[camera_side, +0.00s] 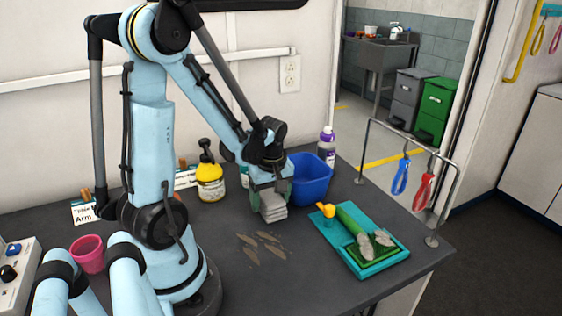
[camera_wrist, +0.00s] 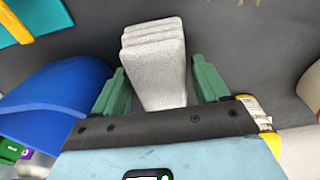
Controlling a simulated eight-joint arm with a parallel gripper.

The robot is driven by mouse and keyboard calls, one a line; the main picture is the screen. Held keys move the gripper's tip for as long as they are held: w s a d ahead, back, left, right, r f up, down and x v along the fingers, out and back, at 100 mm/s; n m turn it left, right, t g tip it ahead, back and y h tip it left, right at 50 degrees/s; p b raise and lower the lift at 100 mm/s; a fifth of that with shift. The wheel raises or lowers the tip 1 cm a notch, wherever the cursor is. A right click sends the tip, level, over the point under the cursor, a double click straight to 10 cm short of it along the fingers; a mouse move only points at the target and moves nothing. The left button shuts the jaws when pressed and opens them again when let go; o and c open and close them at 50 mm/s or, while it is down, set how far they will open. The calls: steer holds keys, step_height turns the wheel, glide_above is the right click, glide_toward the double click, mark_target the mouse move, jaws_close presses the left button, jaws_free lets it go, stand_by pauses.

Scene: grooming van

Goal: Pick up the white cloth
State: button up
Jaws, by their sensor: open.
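The white cloth (camera_side: 273,208) is a folded, light grey-white stack on the dark table, near the middle of the side view. In the wrist view the cloth (camera_wrist: 155,60) shows as stacked layers between my two green fingers. My gripper (camera_side: 267,190) is right over the cloth, pointing down, and hides its upper part in the side view. In the wrist view my gripper (camera_wrist: 161,82) is open, with one finger on each side of the cloth.
A blue bin (camera_side: 312,180) stands close behind and right of my gripper. A yellow spray bottle (camera_side: 210,182) stands to the left. A teal tray (camera_side: 385,262) with a green-handled brush lies right. Brown smudges (camera_side: 265,246) mark the table in front. A pink cup (camera_side: 88,254) is far left.

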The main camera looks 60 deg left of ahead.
steer(key=shift+c, duration=0.3)
steer(key=c, duration=0.8)
steer(key=shift+o, duration=0.2)
steer(key=shift+r, duration=0.75)
steer(key=d, duration=4.5)
steer(key=o, duration=0.5)
steer(key=shift+c, duration=1.5)
